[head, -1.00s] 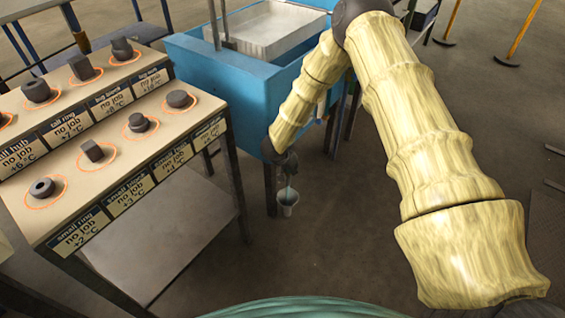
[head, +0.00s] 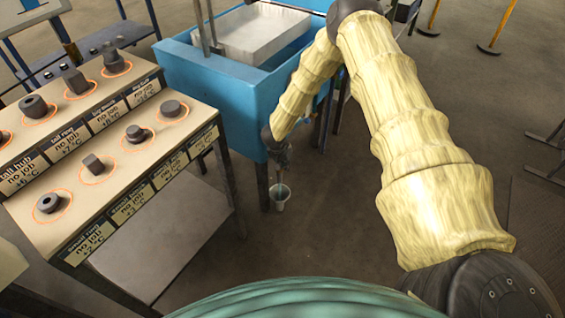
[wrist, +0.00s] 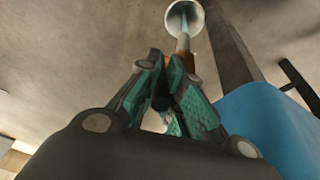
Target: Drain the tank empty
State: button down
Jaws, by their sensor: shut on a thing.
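The blue tank (head: 225,95) stands ahead in the head view, with a pale metal tray (head: 262,35) in its open top. My gripper (head: 280,158) is low at the tank's near corner. In the wrist view a teal streak reaches into the cup (wrist: 172,15).
A two-step stand (head: 150,150) with several dark metal parts in orange rings and temperature labels is close on the left, with a lower shelf (head: 165,235). Dark floor (head: 330,220) is open to the right of the cup. Yellow posts (head: 510,28) stand at the far right.

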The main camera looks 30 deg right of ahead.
jog(key=shift+s+f, duration=0.1)
jog(key=shift+s, duration=0.05)
jog(key=c, duration=1.6)
grip_release()
jog(key=shift+o, duration=0.7)
jog(key=shift+r, duration=0.2)
jog(key=v, duration=1.1)
jog(key=shift+r, duration=0.4)
jog(key=shift+a, duration=0.1)
